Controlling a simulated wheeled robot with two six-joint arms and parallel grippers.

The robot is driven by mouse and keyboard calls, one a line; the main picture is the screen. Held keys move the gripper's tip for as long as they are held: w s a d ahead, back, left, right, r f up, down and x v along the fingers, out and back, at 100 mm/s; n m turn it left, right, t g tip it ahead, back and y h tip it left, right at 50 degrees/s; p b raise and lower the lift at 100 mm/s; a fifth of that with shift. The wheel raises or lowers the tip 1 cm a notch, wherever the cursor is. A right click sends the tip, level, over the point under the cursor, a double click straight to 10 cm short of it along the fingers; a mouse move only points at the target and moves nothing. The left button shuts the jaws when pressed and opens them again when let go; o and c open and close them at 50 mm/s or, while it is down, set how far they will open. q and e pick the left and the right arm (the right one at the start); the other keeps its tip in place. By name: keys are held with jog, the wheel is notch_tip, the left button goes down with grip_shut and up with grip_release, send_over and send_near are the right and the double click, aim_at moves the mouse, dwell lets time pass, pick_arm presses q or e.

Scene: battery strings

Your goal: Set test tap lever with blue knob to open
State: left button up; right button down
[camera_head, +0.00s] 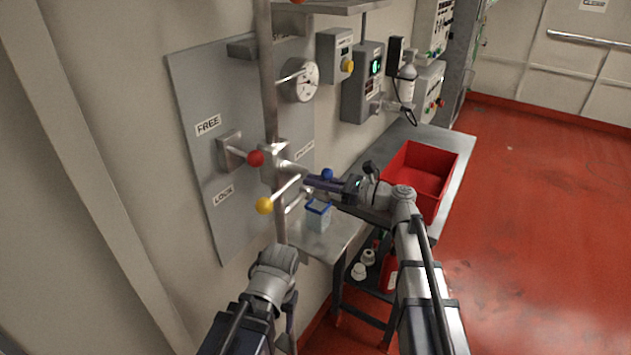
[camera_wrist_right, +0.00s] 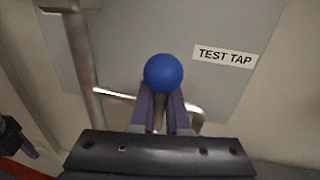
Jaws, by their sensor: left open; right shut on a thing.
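The test tap lever's blue knob (camera_wrist_right: 163,73) sticks out beyond the fingertips of my right gripper (camera_wrist_right: 162,110) in the right wrist view. The fingers are shut on the lever just below the knob. In the head view the blue knob (camera_head: 327,174) shows just above my right gripper (camera_head: 312,186), left of the red bin. A label (camera_wrist_right: 224,57) reading TEST TAP is on the panel beside it. My left gripper (camera_head: 292,335) is at the bottom of the head view, away from the levers, mostly hidden behind its own arm.
A yellow-knobbed lever (camera_head: 264,205) and a red-knobbed lever (camera_head: 256,158) stand left of my right gripper. A vertical pipe (camera_head: 268,90) runs up the panel (camera_head: 190,100).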

jog(key=shift+w, duration=0.1)
jog(key=m, duration=0.1)
jog(key=w+d+m+b, duration=0.1)
jog(key=m, duration=0.1)
jog(key=shift+f, duration=0.1)
jog(key=shift+w+d+f+m+t+y+b, duration=0.1)
jog(key=shift+w+m+t+y+b, duration=0.2)
jog(key=shift+m, duration=0.4)
jog(key=shift+w+d+m+t+h+b, duration=0.15)
jog(key=shift+m+b, duration=0.2)
jog(key=shift+m, duration=0.35)
jog(key=shift+w+d+f+m+t+y+b, duration=0.15)
jog(key=shift+m+y+b, duration=0.15)
jog(key=shift+m, duration=0.4)
jog(key=shift+r, duration=0.1)
jog(key=c, duration=0.9)
grip_release()
